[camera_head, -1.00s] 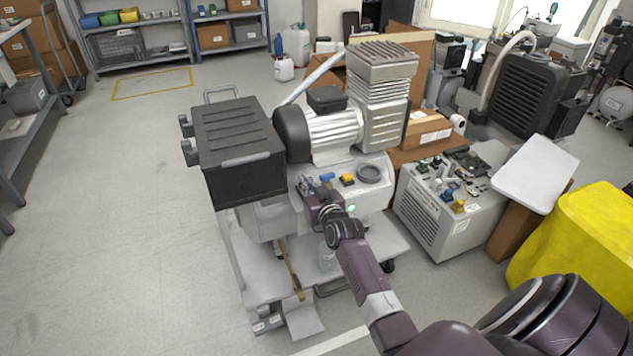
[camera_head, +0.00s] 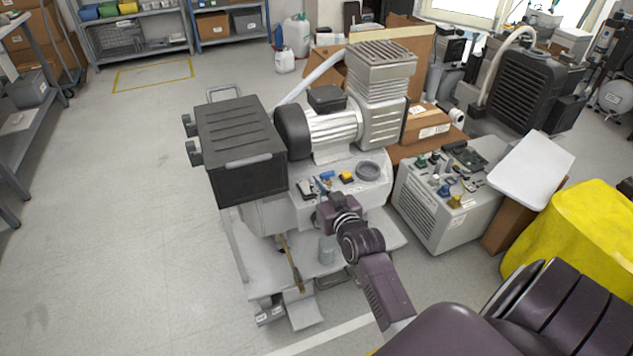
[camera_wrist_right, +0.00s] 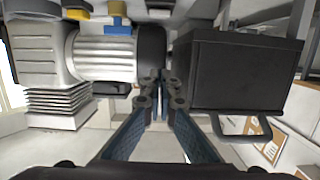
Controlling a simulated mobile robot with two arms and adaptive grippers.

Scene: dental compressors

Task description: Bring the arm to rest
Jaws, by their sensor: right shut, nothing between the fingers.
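My right arm comes in from the lower right in the head view. Its gripper (camera_head: 322,190) is in front of the dental compressor (camera_head: 330,130), near the compressor's front panel. In the right wrist view the two fingers of the right gripper (camera_wrist_right: 160,85) meet at their tips and hold nothing. Beyond them are the compressor's motor (camera_wrist_right: 105,58) and its dark box (camera_wrist_right: 240,72), upside down in that view. I cannot tell from the head view how wide the gap to the panel is. My left gripper is not in view.
A blue valve (camera_head: 327,175), a yellow knob (camera_head: 346,176) and a dark ring (camera_head: 368,170) are on the compressor's top panel. A second grey unit (camera_head: 440,205), a white board (camera_head: 533,170) and a yellow-covered thing (camera_head: 585,235) stand to the right. The floor at left is clear.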

